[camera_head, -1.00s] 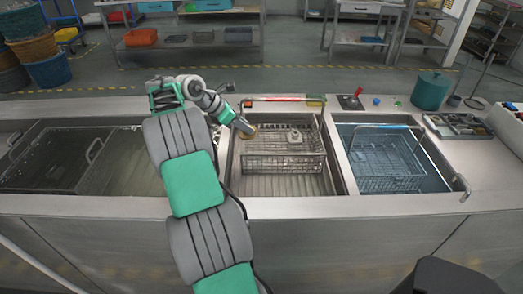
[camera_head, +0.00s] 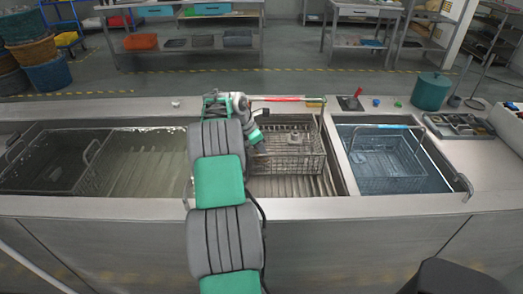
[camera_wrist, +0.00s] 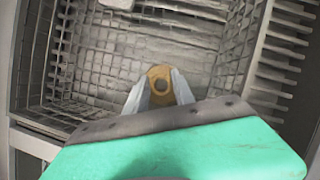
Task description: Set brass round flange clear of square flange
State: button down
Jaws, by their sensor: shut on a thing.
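The brass round flange (camera_wrist: 152,72) is a ring-shaped yellow piece held between the two fingertips of my gripper (camera_wrist: 159,90) in the wrist view. My gripper is shut on it, above the inside of the wire basket (camera_wrist: 62,50). A pale grey part, apparently the square flange (camera_wrist: 117,4), shows at the top edge of the wrist view, apart from the brass flange and only partly in view. In the head view the basket (camera_head: 300,165) sits in the middle tank. My arm hides its left part and most of the gripper there.
A second wire basket (camera_head: 390,183) sits in the blue-water tank on the right. The left tank holds a dark basket (camera_head: 45,175). A red-handled rod (camera_head: 285,99) lies along the back edge. The basket floor around the held flange looks clear.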

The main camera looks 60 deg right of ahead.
jog(key=shift+w+d+f, duration=0.1)
jog(key=shift+w, duration=0.25)
jog(key=shift+s, duration=0.15)
jog(key=c, duration=1.1)
grip_release()
jog(key=shift+o, duration=0.2)
